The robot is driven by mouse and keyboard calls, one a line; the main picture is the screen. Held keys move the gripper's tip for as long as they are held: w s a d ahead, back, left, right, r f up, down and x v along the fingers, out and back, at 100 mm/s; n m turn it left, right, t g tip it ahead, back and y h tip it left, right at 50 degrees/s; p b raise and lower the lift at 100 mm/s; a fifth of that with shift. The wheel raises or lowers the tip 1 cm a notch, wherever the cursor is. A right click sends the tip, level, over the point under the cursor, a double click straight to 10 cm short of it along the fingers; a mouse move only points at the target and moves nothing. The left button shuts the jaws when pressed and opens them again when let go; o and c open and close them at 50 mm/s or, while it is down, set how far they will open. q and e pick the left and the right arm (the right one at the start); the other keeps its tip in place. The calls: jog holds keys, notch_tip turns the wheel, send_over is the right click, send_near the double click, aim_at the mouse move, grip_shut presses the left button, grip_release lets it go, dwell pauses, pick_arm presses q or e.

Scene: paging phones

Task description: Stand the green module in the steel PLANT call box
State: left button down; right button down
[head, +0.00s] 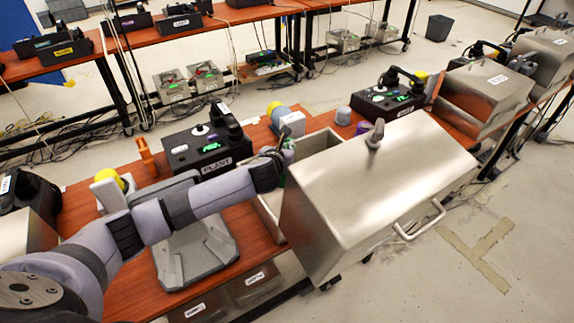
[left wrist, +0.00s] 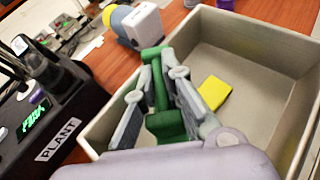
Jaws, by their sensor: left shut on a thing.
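My left gripper (head: 282,158) is shut on the green module (left wrist: 166,125), which shows between and around the fingers (left wrist: 165,88) in the left wrist view. The module is over the left side of the open steel box (left wrist: 268,36); its height above the floor is unclear. In the head view the box's rim (head: 318,143) shows behind the gripper, and its big steel lid (head: 400,175) hides much of the inside. A yellow piece (left wrist: 214,92) lies on the box floor. The black phone labelled PLANT (head: 205,145) stands to the left. My right gripper is out of view.
A grey-and-yellow device (head: 288,119) stands close behind the box. An orange piece (head: 146,152) and a white-and-yellow device (head: 108,187) are at the left. Another black phone (head: 388,98) and closed steel boxes (head: 484,97) stand to the right. The box floor around the yellow piece looks clear.

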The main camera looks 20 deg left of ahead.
pick_arm(q)
jog(key=shift+f, duration=3.35)
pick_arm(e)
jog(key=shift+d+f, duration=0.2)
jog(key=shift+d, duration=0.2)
pick_arm(q)
jog(key=shift+f+b, duration=0.15)
jog(key=shift+b, duration=0.15)
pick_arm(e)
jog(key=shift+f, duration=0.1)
pick_arm(q)
jog(key=c, duration=1.7)
grip_release()
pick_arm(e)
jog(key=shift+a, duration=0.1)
pick_arm(q)
jog(key=v, duration=1.2)
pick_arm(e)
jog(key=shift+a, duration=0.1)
